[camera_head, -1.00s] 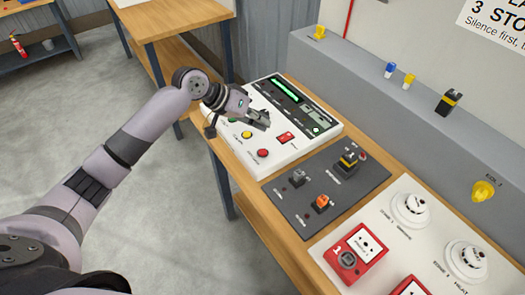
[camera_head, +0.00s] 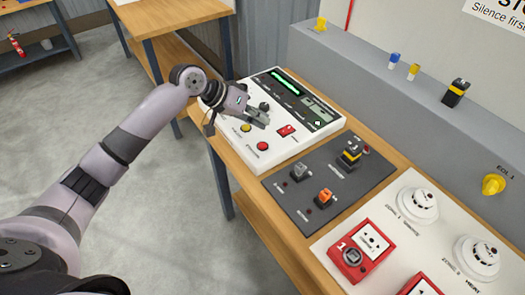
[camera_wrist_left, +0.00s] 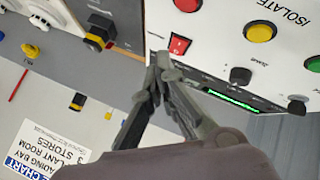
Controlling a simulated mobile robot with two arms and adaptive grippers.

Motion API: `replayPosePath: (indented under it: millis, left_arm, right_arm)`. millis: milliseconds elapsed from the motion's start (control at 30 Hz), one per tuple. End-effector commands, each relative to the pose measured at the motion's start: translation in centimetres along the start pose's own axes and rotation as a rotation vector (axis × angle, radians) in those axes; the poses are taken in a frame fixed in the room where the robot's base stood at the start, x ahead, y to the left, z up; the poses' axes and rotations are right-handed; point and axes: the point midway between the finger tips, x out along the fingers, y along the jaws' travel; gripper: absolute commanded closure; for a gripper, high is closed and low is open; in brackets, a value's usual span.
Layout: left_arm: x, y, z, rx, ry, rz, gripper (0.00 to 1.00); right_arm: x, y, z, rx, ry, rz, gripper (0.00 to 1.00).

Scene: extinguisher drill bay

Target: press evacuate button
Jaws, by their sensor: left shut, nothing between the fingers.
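The white control panel (camera_head: 290,150) lies on the wooden bench. It bears a red round button (camera_head: 263,146), a yellow round button (camera_head: 246,128), a red rocker switch (camera_head: 287,130) and dark knobs; the small labels are hard to read in the head view. My left gripper (camera_head: 264,117) is shut and empty above the panel, near the rocker switch. In the left wrist view its fingers (camera_wrist_left: 157,66) point toward the rocker switch (camera_wrist_left: 180,44). There the yellow button (camera_wrist_left: 260,31), beside the word ISOLATE, and the green button (camera_wrist_left: 314,63) show; the red button (camera_wrist_left: 187,4) is cut by the edge.
A dark grey switch plate (camera_head: 320,185) and a white board with detectors (camera_head: 412,204) and red call points (camera_head: 362,248) lie to the right. A grey ledge (camera_head: 420,100) with small coloured parts runs behind. Floor is open at left.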

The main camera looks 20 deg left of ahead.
Motion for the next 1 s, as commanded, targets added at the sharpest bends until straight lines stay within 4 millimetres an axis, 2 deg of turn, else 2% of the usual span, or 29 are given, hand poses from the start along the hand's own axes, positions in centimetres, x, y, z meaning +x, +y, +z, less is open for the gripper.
replayPosePath:
  millis: [33,167,433,1000]
  left_arm:
    - [1.1,-0.8,0.8,0.001,0.0,0.0,1.0]
    - [2.1,-1.6,1.6,0.001,0.0,-0.001,1.0]
    - [3.5,-2.5,2.5,0.0,-0.001,0.001,1.0]
    - [3.5,-2.5,2.5,0.001,0.0,0.001,1.0]
  right_arm:
    - [1.7,0.0,0.1,0.0,0.0,0.0,0.6]
    - [3.6,-0.1,0.3,0.0,0.0,0.0,0.6]
    - [3.7,-0.2,0.3,0.001,0.001,-0.001,0.6]
    - [3.7,-0.3,0.2,0.002,0.001,-0.003,0.6]
